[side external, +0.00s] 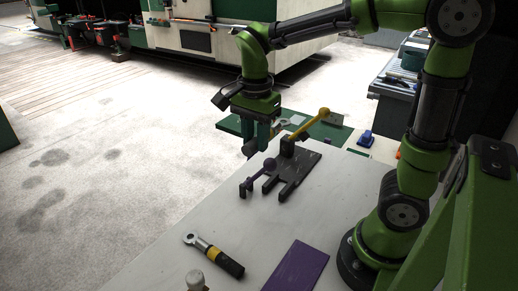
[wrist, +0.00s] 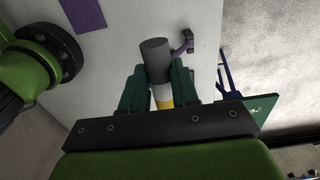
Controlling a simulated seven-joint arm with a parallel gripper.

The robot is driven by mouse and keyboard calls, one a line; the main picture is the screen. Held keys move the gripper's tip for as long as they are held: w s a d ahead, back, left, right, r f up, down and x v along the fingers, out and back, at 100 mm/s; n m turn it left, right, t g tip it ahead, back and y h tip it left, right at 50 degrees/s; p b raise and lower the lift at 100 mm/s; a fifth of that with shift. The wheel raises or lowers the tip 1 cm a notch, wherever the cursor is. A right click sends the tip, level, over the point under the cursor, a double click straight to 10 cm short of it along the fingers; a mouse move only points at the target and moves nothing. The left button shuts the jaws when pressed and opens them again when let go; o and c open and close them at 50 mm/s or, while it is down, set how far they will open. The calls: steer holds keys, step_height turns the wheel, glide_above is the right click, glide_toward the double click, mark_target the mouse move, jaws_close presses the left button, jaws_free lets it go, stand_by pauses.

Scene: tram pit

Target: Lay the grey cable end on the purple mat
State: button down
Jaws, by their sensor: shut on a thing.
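My gripper (side external: 262,138) is shut on the grey cable end (wrist: 156,55), a dark grey cylinder with a white and yellow part behind it. In the wrist view its two green fingers (wrist: 159,88) close on both sides of it. In the side view the cable end is small and mostly hidden by the fingers, above the far part of the table. The purple mat (side external: 296,268) lies flat and bare at the table's near edge, well away from my gripper. It also shows at the top left of the wrist view (wrist: 84,13).
A dark stand (side external: 295,172) with a purple-handled piece (side external: 259,174) and a yellow-handled lever (side external: 308,126) is close to my gripper. A ratchet-like tool (side external: 214,255) with a black and yellow handle lies left of the mat. A pale cylinder (side external: 195,281) stands at the front. The table between stand and mat is clear.

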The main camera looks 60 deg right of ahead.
steer(key=s+a, duration=1.8)
steer(key=a, duration=0.1)
step_height(320, 180, down, 12)
steer(key=shift+w+r, duration=0.2)
steer(key=shift+w, duration=0.05)
steer(key=shift+d, duration=0.1)
steer(key=shift+f, duration=3.85)
steer(key=shift+f, duration=0.6)
steer(key=c, duration=0.8)
jaws_free()
